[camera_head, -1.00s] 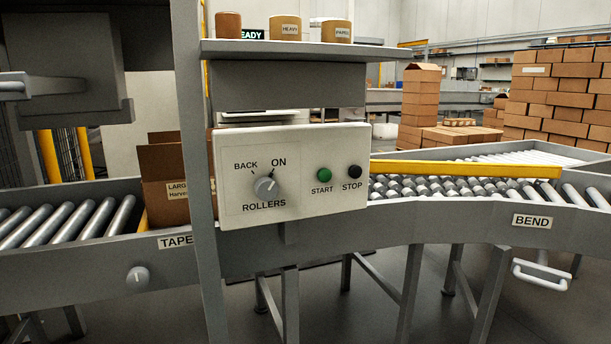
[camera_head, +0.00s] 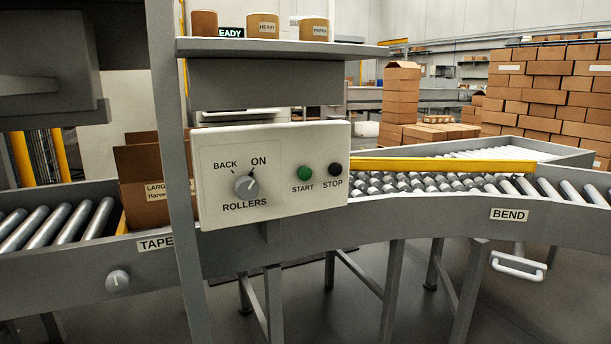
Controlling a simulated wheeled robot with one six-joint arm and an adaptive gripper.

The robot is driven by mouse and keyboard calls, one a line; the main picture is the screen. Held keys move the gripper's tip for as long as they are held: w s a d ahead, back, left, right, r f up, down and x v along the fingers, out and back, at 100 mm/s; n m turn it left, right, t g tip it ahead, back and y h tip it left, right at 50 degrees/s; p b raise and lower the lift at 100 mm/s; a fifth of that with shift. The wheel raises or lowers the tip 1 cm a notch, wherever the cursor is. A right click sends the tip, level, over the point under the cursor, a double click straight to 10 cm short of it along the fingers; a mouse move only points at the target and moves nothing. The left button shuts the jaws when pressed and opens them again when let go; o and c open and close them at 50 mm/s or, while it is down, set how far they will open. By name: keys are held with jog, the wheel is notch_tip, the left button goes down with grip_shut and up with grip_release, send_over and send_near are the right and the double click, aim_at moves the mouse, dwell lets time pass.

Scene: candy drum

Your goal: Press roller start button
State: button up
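The green START button (camera_head: 304,173) sits on the right half of a white control box (camera_head: 270,205). The black STOP button (camera_head: 335,170) is just to its right. To the left on the same face is the ROLLERS knob (camera_head: 246,187), with BACK and ON marked above it. Its pointer line leans up and to the right, toward ON. Nothing covers the START button. My gripper is not in the head view.
A grey post (camera_head: 172,120) stands left of the box and a shelf (camera_head: 285,48) with several cans overhangs it. An open carton (camera_head: 140,180) sits on the left rollers. A yellow bar (camera_head: 440,165) crosses the right rollers. A handle (camera_head: 518,266) hangs under BEND.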

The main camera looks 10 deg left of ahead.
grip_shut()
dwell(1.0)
